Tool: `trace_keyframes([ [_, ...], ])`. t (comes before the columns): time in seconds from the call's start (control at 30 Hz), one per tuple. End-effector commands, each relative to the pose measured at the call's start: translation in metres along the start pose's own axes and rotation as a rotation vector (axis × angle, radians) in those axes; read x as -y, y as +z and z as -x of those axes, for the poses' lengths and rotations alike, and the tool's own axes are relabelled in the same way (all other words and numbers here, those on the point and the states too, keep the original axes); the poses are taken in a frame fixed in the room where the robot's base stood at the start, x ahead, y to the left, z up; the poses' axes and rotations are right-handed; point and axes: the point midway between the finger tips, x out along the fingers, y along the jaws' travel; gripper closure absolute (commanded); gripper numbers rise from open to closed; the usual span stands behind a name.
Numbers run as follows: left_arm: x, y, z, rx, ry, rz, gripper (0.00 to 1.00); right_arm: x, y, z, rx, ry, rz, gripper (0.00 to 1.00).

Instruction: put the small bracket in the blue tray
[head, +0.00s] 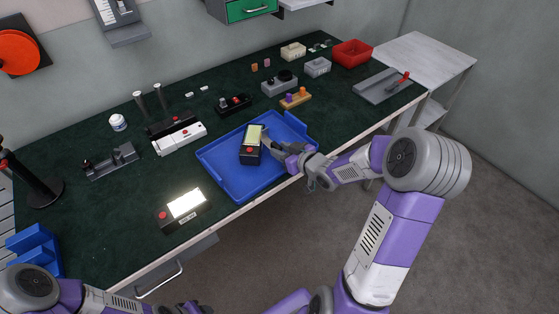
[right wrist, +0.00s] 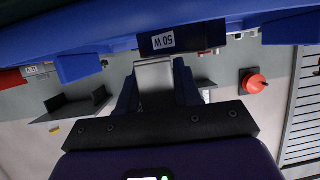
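The blue tray (head: 226,179) lies on the green bench top near its front edge. A dark floodlight housing (head: 250,155) with a lit yellow panel and red button sits in it. My right gripper (head: 273,147) is low over the tray's right part, beside that housing. In the right wrist view its fingers (right wrist: 156,88) are on either side of a flat grey metal piece (right wrist: 154,74), which looks like the small bracket. The piece is close to the housing marked 50 W (right wrist: 172,40); whether it touches the tray is hidden. My left gripper (head: 187,308) is at the bottom edge, partly cut off.
Another lit housing (head: 184,207) stands left of the tray. A white lamp unit (head: 180,139), a grey fixture (head: 112,161) and a peg block (head: 295,100) stand around it. A red bin (head: 351,53) is at the far right.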

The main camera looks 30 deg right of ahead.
Motion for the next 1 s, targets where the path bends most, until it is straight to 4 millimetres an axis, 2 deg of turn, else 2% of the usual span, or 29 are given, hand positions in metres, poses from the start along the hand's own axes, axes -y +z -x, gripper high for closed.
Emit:
trace_keyframes([
  [0.3, 0.006, -0.001, -0.016, -0.001, 0.000, 0.000, 0.57, 0.001, 0.041, -0.014, 0.016, -0.002, -0.005, 1.00],
  [0.5, 0.005, -0.001, -0.014, -0.001, 0.000, 0.000, 0.57, 0.001, 0.040, -0.014, 0.014, -0.001, -0.003, 1.00],
  [0.53, 0.005, -0.001, -0.014, -0.001, 0.000, 0.000, 0.57, 0.001, 0.040, -0.014, 0.015, -0.001, -0.003, 0.62],
  [0.67, 0.005, -0.001, -0.014, -0.001, 0.000, 0.000, 0.57, 0.001, 0.039, -0.014, 0.013, -0.001, -0.003, 0.42],
  [1.0, 0.004, -0.001, -0.012, -0.001, 0.000, 0.000, 0.57, 0.000, 0.037, -0.008, 0.009, 0.001, -0.002, 0.41],
])
